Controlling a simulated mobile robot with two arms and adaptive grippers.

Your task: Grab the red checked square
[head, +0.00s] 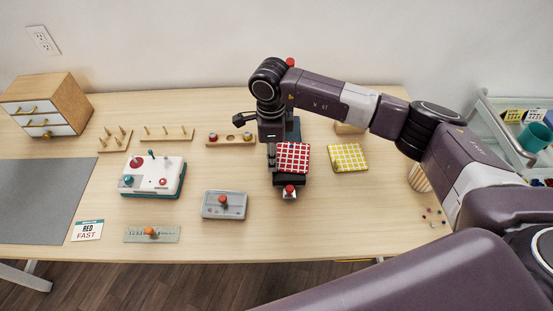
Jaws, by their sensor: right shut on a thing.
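The red checked square (292,157) is a flat piece with a red and white grid, at the middle right of the table in the head view. My right gripper (274,160) reaches down over the table and is shut on the square's left side. The square appears to be over a dark item, and I cannot tell whether it touches it. A yellow checked square (348,158) lies on the table to its right. My left gripper is not in view.
A white device (152,177), a grey box with a red knob (224,205) and a small wooden cabinet (47,103) stand on the left half. A grey mat (40,200) covers the left end. A cart (510,115) stands at right. The front right of the table is mostly clear.

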